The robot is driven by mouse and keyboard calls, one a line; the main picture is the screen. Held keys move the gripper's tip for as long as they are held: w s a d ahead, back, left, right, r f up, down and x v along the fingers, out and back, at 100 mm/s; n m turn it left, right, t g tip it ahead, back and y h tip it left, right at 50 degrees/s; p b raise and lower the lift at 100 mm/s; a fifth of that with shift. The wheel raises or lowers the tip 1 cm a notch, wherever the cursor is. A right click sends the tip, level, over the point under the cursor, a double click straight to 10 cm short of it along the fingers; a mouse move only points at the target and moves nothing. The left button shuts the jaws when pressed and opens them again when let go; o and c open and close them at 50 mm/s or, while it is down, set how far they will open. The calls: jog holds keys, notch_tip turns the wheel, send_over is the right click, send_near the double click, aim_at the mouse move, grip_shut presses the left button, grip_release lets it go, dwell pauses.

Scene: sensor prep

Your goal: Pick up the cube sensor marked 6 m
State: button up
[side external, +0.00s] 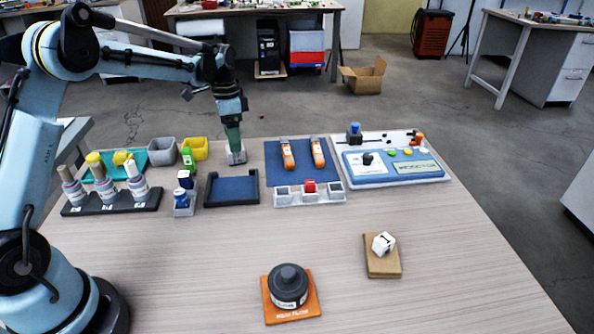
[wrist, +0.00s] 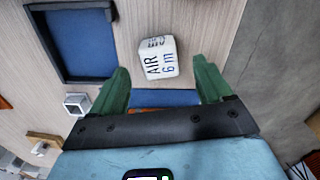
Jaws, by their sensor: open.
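A white cube sensor (wrist: 158,58) with dark lettering that reads AIR and 6 m lies tilted in the wrist view, between and just beyond my fingertips. In the side external view the white cube (side external: 237,158) shows at the far edge of the table, right at the tips of my gripper (side external: 233,146). My gripper has green fingers and points down. In the wrist view my gripper (wrist: 161,66) is open, with a finger on each side of the cube and clear gaps to it. My gripper partly hides the cube in the side view.
A dark tray with a blue floor (side external: 231,190) stands close by. A blue mat (side external: 275,174) with orange tools lies to the right. A second white cube (side external: 383,243) sits on a tan board (side external: 384,270). The table's middle is clear.

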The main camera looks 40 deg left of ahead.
jog(key=shift+d+f, duration=0.1)
jog(key=shift+f, duration=2.6)
jog(key=shift+c, duration=0.4)
jog(key=c, duration=1)
